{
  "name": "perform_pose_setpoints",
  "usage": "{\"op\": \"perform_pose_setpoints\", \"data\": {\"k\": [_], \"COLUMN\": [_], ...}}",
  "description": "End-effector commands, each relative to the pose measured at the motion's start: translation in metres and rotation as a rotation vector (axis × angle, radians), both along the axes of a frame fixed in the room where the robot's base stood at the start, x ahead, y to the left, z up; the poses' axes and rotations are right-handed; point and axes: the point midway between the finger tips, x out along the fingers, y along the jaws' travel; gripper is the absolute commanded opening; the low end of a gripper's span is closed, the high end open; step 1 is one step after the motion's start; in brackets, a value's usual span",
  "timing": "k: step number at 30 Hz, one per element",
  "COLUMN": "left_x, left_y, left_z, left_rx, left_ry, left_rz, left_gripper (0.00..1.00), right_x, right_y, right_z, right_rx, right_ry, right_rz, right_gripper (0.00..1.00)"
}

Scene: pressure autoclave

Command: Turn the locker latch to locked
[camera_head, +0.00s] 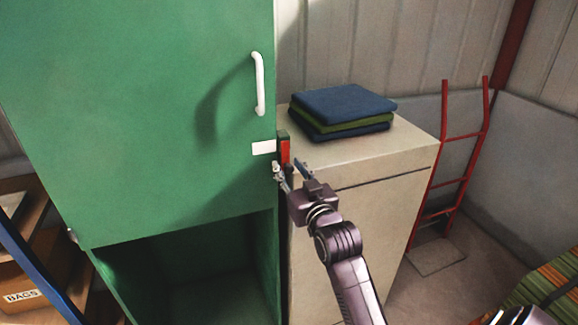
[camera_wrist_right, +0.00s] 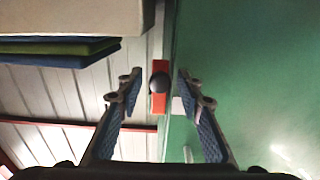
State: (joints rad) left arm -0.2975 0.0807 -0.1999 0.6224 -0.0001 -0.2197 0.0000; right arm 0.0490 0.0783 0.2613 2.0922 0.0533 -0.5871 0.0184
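The green locker (camera_head: 160,110) stands at the left with its upper door closed against the frame. Its latch (camera_head: 285,150), a red plate on a green mount, sits at the door's right edge beside a white label (camera_head: 263,148). In the right wrist view a dark round knob (camera_wrist_right: 159,83) stands in front of the red plate (camera_wrist_right: 158,121). My right gripper (camera_head: 288,168) is open at the latch; in the wrist view its fingers (camera_wrist_right: 160,78) are on either side of the knob, with gaps showing. In the head view the fingers partly hide the knob. My left gripper is not in view.
A white handle (camera_head: 259,84) is on the locker door. A beige cabinet (camera_head: 375,165) with folded blue and green cloths (camera_head: 343,108) stands close at the right. A red hand truck (camera_head: 461,150) leans behind it. The locker's lower compartment (camera_head: 200,270) is open.

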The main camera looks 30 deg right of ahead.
Motion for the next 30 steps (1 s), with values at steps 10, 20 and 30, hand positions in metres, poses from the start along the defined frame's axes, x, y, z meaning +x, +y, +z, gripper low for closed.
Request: {"op": "perform_pose_setpoints", "data": {"k": [10,20,30], "left_x": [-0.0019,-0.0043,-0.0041], "left_y": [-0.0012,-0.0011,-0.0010], "left_z": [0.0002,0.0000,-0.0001], "left_rx": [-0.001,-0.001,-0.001], "left_ry": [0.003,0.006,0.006], "left_rz": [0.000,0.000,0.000], "left_gripper": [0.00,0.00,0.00], "right_x": [0.0025,0.0023,0.0053], "right_y": [-0.0006,-0.0007,-0.0007], "right_z": [-0.0005,-0.0006,-0.0005], "right_rx": [0.000,0.000,0.007], "right_ry": [0.001,0.001,-0.001], "right_rz": [0.000,0.000,0.000], "right_gripper": [0.29,0.00,0.00]}}
